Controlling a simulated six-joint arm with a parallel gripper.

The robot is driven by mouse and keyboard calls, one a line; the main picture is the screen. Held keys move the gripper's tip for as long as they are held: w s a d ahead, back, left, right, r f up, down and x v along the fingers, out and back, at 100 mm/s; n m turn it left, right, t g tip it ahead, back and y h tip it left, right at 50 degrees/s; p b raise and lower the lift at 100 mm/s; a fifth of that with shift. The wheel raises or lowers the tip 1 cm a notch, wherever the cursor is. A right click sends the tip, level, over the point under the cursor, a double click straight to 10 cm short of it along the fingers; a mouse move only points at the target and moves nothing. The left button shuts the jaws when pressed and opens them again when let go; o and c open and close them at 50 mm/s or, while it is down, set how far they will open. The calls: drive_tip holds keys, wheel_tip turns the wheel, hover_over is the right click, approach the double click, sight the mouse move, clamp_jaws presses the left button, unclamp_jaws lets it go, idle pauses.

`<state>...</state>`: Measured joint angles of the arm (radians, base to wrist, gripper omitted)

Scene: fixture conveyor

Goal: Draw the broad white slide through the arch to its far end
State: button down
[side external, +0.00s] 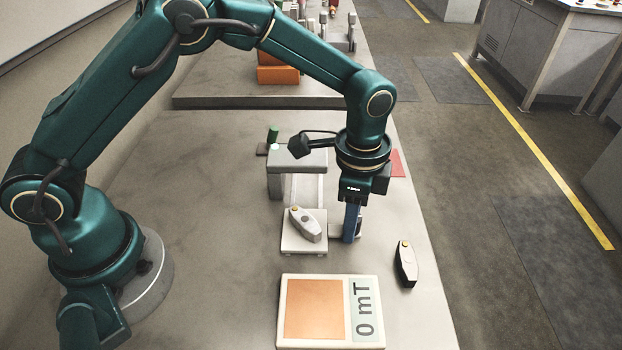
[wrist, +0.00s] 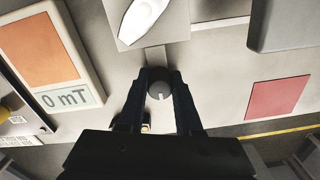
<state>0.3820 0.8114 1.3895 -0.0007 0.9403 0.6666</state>
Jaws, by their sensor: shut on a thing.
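The broad white slide (side external: 289,243) sits on the near side of the grey arch (side external: 287,160), at the near end of a pale track (side external: 305,188) that runs under the arch. A pale, boat-shaped device (side external: 305,224) lies on the slide. In the wrist view the slide (wrist: 178,28) shows at the top, with a short bar (wrist: 155,56) leading from it to a dark round knob (wrist: 160,90). My gripper (wrist: 160,92) is shut on this knob, one finger on each side. In the side view my gripper (side external: 351,225) is low, just right of the slide.
A meter pad (side external: 313,310) reading "0 mT" lies in front of the slide. A dark-sided device (side external: 406,264) stands to the right, near the table edge. A red patch (side external: 397,163) lies right of the arch. A small green-topped piece (side external: 273,133) stands behind the arch.

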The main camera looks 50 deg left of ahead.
idle(0.3)
drive_tip(key=w+a, duration=0.8)
drive_tip(key=w, duration=0.1)
drive_tip(key=shift+w+a, duration=0.15)
drive_tip(key=shift+a, duration=0.1)
drive_tip(key=shift+w+a, duration=0.5)
drive_tip(key=shift+a, duration=0.15)
drive_tip(key=c, duration=0.6)
unclamp_jaws()
drive_tip(key=shift+a, duration=0.1)
drive_tip(key=shift+s, duration=0.15)
